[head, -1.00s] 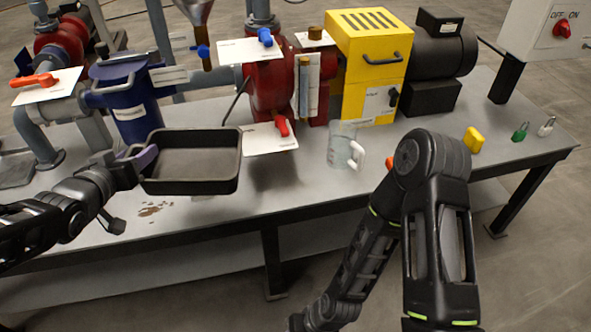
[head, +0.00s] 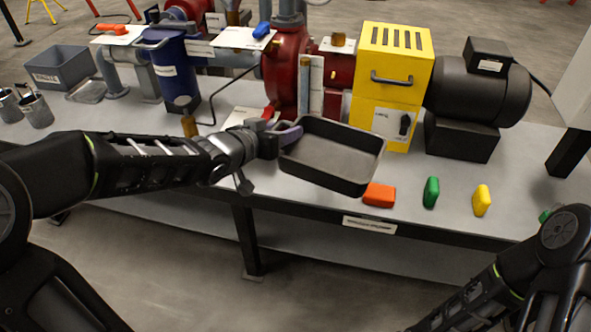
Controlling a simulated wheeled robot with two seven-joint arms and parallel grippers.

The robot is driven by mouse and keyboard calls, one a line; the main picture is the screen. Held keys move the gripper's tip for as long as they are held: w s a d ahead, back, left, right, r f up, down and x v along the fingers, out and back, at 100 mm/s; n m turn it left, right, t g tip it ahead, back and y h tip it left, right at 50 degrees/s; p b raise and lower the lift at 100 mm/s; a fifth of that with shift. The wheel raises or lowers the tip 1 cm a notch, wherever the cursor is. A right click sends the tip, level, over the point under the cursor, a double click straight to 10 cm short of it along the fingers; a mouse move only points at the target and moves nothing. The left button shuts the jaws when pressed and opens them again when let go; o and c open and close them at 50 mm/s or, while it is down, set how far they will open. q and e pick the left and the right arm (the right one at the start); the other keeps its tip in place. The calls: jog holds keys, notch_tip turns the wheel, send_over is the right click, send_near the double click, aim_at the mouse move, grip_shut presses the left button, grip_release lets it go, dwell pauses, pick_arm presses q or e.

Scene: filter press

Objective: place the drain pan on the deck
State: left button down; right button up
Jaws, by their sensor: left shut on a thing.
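The drain pan (head: 333,160) is a black, shallow rectangular tray. My left gripper (head: 285,140) is shut on the pan's left rim, by a purple-grey part there. The pan is tilted a little and appears held above the front part of the deck (head: 225,103), the grey tabletop. I cannot tell how large the gap below it is. My right arm shows at the bottom right corner, but its gripper is out of the picture.
An orange block (head: 379,195), a green block (head: 431,192) and a yellow block (head: 481,200) lie along the front edge, right of the pan. A red pump (head: 287,72), yellow housing (head: 393,75) and black motor (head: 478,95) stand behind. A grey bin (head: 62,72) stands at back left.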

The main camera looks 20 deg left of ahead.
pick_arm(q)
jog(key=shift+d, duration=0.45)
pick_arm(e)
jog(key=shift+d, duration=0.45)
